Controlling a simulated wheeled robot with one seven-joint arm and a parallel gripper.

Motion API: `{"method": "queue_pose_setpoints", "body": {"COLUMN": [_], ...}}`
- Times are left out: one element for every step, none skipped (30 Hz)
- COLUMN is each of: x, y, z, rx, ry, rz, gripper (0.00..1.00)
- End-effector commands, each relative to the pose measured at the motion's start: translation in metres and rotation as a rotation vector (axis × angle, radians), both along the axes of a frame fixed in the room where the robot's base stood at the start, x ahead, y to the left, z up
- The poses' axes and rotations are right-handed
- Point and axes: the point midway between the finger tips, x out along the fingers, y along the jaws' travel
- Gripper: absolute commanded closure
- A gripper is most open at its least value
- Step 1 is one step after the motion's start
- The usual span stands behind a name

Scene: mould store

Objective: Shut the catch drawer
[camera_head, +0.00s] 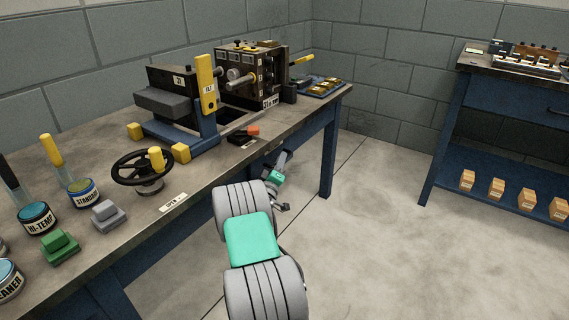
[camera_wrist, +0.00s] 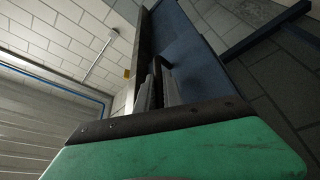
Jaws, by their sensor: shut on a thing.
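My gripper (camera_head: 284,160) is low at the front edge of the workbench, to the right of the press with the yellow lever. In the wrist view its grey fingers (camera_wrist: 157,88) are close together beside a blue panel (camera_wrist: 195,45), just under the bench top's dark edge. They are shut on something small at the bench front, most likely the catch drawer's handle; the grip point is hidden. The catch drawer itself cannot be made out clearly in either view, so how far it stands open cannot be told.
The workbench (camera_head: 205,160) carries a press (camera_head: 170,100), a dark machine (camera_head: 250,72), a black handwheel (camera_head: 143,170), tins and small blocks. A blue shelved table (camera_head: 500,160) stands right. The floor (camera_head: 370,230) between is clear.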

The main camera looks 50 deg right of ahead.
Motion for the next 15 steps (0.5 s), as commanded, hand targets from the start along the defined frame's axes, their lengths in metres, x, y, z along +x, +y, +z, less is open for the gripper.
{"method": "queue_pose_setpoints", "body": {"x": [0.004,0.004,0.004,0.004,0.004,0.004,0.004,0.003,0.003,0.003,0.003,0.002,0.001,0.0,-0.003], "y": [0.002,0.002,0.002,0.002,0.002,0.002,0.002,0.002,0.001,0.001,0.002,0.004,0.007,0.01,0.016], "z": [0.001,0.001,0.001,0.001,0.001,0.001,0.001,0.001,0.001,0.001,0.001,0.0,0.0,-0.001,-0.002], "rx": [0.0,0.0,-0.001,-0.001,-0.001,-0.001,-0.001,0.0,-0.001,-0.001,0.0,0.0,0.001,0.001,0.0], "ry": [-0.004,-0.005,-0.005,-0.005,-0.005,-0.005,-0.005,-0.005,-0.005,-0.005,-0.004,-0.004,-0.003,-0.003,-0.001], "rz": [0.008,0.008,0.009,0.009,0.009,0.009,0.009,0.008,0.008,0.008,0.008,0.007,0.007,0.007,0.009], "gripper": [1.0,1.0,0.88,0.86,0.83,0.8,0.8,0.8,0.8,0.8,0.8,0.8,0.8,0.8,0.8]}}
